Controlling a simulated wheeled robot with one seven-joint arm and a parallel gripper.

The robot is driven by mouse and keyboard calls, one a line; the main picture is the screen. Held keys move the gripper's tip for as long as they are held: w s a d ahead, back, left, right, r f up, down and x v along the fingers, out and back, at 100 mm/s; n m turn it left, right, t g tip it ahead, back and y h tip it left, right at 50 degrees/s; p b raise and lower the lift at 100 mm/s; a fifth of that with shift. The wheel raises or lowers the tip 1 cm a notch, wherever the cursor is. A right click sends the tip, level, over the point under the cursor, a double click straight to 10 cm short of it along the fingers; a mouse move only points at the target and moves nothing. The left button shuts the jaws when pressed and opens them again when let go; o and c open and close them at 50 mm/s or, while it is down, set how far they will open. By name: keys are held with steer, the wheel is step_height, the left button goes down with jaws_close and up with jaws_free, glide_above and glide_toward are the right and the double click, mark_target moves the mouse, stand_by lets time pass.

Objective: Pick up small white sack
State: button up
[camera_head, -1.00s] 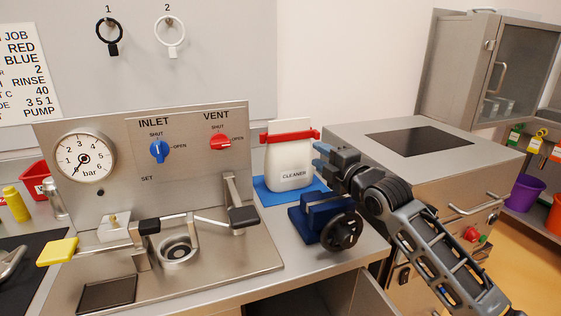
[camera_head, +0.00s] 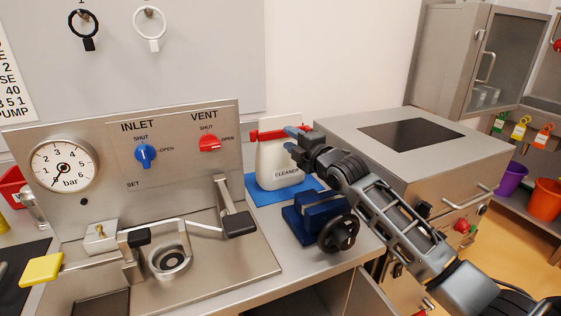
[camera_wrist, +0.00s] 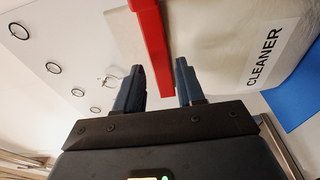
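The small white sack (camera_head: 280,172), labelled CLEANER, stands upright on a blue mat (camera_head: 262,195) at the back of the counter. A red clip bar (camera_head: 268,135) runs across its top, with a pale flap above it. My gripper (camera_head: 291,137) is at the sack's upper right, by the right end of the red bar, and hides part of it. In the wrist view the two blue fingers (camera_wrist: 161,82) are apart, with the red bar (camera_wrist: 150,45) extending into the space between them. The sack (camera_wrist: 225,40) fills the upper right there. I see no finger closed on the bar.
A blue vise with a black handwheel (camera_head: 338,233) stands in front of the sack, below my arm. The steel panel (camera_head: 120,150) with gauge and knobs is on the left. A steel cabinet (camera_head: 415,165) is on the right, close behind my arm.

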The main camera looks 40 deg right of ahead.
steer(key=shift+w+d, duration=0.15)
steer(key=shift+w, duration=0.95)
jaws_close()
stand_by(0.6)
